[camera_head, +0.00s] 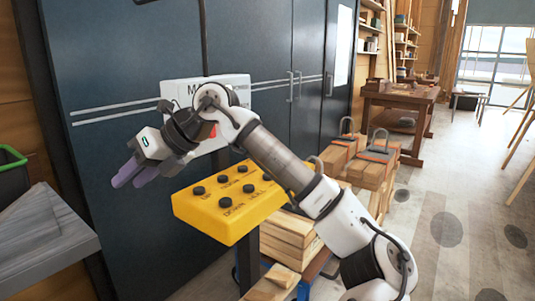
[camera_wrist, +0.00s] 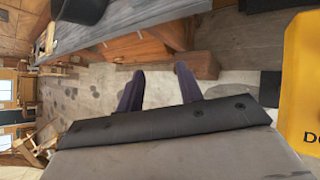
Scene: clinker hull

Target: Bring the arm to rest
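My gripper (camera_head: 128,180) hangs in the air at the left of the head view, in front of the dark cabinet doors and left of the yellow button box. Its two purple fingers point down and to the left. In the wrist view the fingers of my gripper (camera_wrist: 160,76) stand apart with nothing between them. My arm is bent, rising from the lower right and reaching left past the yellow button box (camera_head: 207,218).
Dark cabinet doors (camera_head: 130,50) stand behind my arm. A grey bench (camera_head: 40,235) is at the lower left, with a green-rimmed bin (camera_head: 12,158) behind it. Stacked timber (camera_head: 290,235) lies below the box. A wooden workbench (camera_head: 405,97) stands farther back. The floor at the right is open.

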